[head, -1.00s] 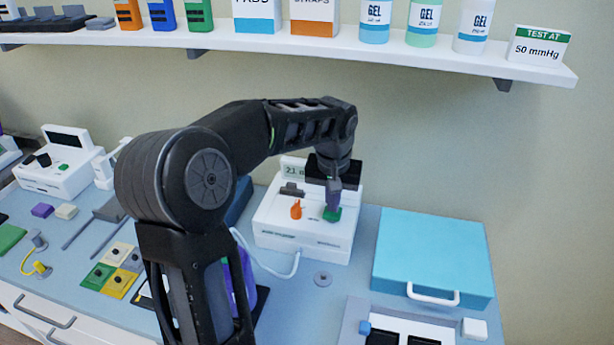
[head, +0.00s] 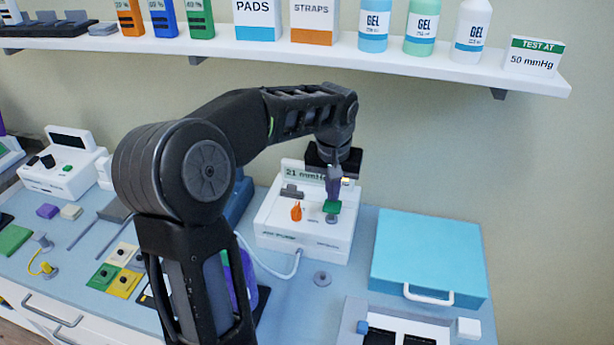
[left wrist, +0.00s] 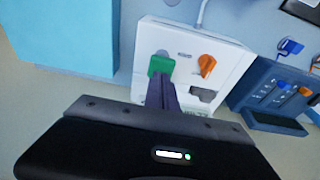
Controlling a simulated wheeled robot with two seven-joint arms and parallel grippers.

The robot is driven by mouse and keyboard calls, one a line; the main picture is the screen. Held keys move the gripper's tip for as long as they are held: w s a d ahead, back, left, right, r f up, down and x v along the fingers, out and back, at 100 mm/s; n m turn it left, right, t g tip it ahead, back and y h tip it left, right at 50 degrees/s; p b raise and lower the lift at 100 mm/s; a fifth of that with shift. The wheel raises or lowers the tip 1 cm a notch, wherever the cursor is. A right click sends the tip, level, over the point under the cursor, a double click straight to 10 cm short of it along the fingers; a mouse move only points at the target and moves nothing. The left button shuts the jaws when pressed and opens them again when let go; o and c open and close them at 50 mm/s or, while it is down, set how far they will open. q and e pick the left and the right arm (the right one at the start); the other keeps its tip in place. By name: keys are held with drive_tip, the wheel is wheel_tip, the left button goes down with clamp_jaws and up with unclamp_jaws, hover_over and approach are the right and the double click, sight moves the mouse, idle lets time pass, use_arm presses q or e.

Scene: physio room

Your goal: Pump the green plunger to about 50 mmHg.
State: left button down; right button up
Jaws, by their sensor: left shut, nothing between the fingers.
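The white pump unit (head: 275,226) stands on the blue bench, and its display (head: 304,173) reads 21 mmHg. The green plunger (head: 332,207) is on its top, raised on a grey stem, right of an orange knob (head: 296,211). My left gripper (head: 333,190) is shut and empty, pointing down just above the plunger. In the left wrist view the fingertips (left wrist: 161,82) are right at the green plunger (left wrist: 161,63); whether they touch it I cannot tell. My right gripper is in neither view.
A card (head: 533,56) on the shelf reads TEST AT 50 mmHg. A light-blue case (head: 428,255) lies right of the pump. A white tube (head: 270,263) runs from the pump's front. Another white unit (head: 62,165) stands at the left.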

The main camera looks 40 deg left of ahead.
sight(332, 205)
use_arm(q)
drive_tip(key=shift+f, duration=0.1)
idle(0.3)
drive_tip(key=shift+f+b, duration=1.65)
drive_tip(key=shift+f, duration=0.45)
drive_tip(key=shift+r+p, duration=1.65)
drive_tip(key=shift+r, duration=0.6)
drive_tip(key=shift+f, duration=0.1)
drive_tip(key=shift+f+b, duration=1.85)
drive_tip(key=shift+f, duration=0.45)
drive_tip(key=shift+r+p, duration=1.75)
drive_tip(key=shift+r, duration=0.6)
drive_tip(key=shift+f+b, duration=1.45)
drive_tip(key=shift+f, duration=0.45)
drive_tip(key=shift+r+p, duration=1.45)
drive_tip(key=shift+r, duration=0.5)
